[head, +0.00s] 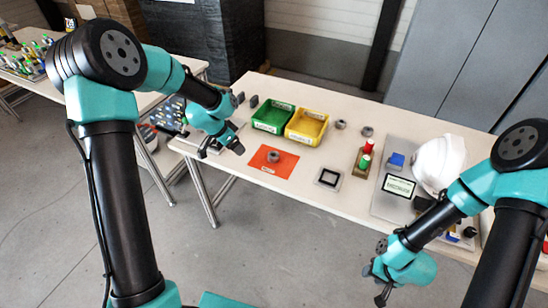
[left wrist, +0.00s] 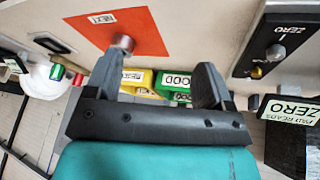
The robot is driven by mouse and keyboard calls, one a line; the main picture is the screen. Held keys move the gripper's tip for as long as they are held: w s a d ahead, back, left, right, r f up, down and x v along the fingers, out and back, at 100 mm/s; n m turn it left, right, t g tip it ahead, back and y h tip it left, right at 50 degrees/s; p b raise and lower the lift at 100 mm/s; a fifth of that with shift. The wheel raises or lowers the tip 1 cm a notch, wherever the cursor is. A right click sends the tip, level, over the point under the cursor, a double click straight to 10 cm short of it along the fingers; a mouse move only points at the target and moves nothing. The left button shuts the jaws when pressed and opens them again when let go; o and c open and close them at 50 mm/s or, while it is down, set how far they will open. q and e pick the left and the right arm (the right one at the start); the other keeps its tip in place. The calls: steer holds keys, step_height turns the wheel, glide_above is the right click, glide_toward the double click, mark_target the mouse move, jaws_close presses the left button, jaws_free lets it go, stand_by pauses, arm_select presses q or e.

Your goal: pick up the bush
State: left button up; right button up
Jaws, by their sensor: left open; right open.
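A short grey metal bush (head: 273,157) stands on an orange mat (head: 284,170) near the table's front edge. In the left wrist view the bush (left wrist: 123,43) shows beyond the left-hand finger, on the orange mat labelled NEXT (left wrist: 100,19). My left gripper (head: 221,149) is open and empty, to the left of the mat. In the left wrist view its two fingers (left wrist: 158,75) are spread with nothing between them. My right gripper (head: 376,285) is open and empty, off the table's front edge at the lower right.
A green bin (head: 272,128) and a yellow bin (head: 290,131) stand behind the mat. Another grey ring-like part (head: 340,124) lies right of them.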

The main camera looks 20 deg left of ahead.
arm_select(q)
steer(key=w+d+r+m+g, duration=0.2)
steer(key=w+d+r+m, duration=0.15)
steer(key=d+m, duration=0.25)
step_height(320, 180, up, 7)
steer(key=m+g+y, duration=0.1)
steer(key=m+y, duration=0.3)
steer(key=m, duration=0.2)
glide_above(273, 154)
steer(key=shift+s+d, duration=0.1)
steer(key=shift+s, duration=0.4)
steer(key=shift+f, duration=0.15)
step_height(273, 154, down, 12)
steer(key=shift+f, duration=0.1)
steer(key=shift+s+d+f, duration=0.1)
steer(key=shift+d+f, duration=0.05)
steer(key=shift+f, duration=2.4)
